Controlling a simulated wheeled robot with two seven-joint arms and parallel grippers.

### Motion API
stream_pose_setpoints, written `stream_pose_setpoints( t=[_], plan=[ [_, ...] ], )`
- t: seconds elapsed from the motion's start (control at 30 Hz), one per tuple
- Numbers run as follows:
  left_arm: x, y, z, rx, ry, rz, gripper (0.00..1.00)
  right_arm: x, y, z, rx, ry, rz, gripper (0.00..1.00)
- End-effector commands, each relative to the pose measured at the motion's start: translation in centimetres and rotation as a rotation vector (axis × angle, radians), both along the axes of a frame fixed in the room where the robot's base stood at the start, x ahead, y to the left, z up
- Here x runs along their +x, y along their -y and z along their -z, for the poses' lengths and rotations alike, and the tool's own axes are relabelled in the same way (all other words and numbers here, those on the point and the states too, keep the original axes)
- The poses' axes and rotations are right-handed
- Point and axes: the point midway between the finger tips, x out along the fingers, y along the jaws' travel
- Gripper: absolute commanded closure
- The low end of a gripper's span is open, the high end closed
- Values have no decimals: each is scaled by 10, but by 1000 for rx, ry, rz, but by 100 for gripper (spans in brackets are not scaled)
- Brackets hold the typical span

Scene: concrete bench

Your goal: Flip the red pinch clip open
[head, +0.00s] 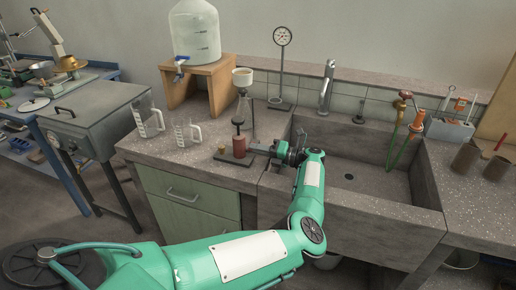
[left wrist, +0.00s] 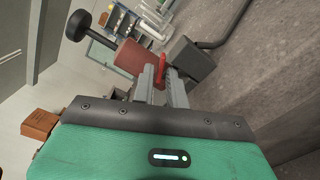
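The red pinch clip (left wrist: 162,63) shows in the left wrist view as a narrow bright red piece at my left gripper's fingertips. Part of it lies between the two fingers. In the head view I cannot make it out behind the gripper. My right gripper is not in view.
The red cylinder stands on a dark base plate (head: 228,158). A grey block (left wrist: 190,58) is close beside the fingertips. A flask with a funnel (head: 243,80) stands behind, and clear beakers (head: 185,133) to the left. The sink basin (head: 375,185) is open on the right.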

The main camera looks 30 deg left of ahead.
Motion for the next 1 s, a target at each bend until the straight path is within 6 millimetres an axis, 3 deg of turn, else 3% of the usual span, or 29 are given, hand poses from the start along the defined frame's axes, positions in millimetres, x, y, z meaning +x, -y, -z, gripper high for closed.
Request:
stream_pose_setpoints(
  t=[0.23,0.33,0.73,1.0],
  plan=[
    [0,-1,0,0,0,0,85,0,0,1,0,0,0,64],
    [0,0,0,0,0,0,100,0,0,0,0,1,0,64],
    [0,0,0,-8,-35,0,100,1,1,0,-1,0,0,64],
    [-2,1,-4,-45,-190,0,100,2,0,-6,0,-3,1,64]
  ],
)
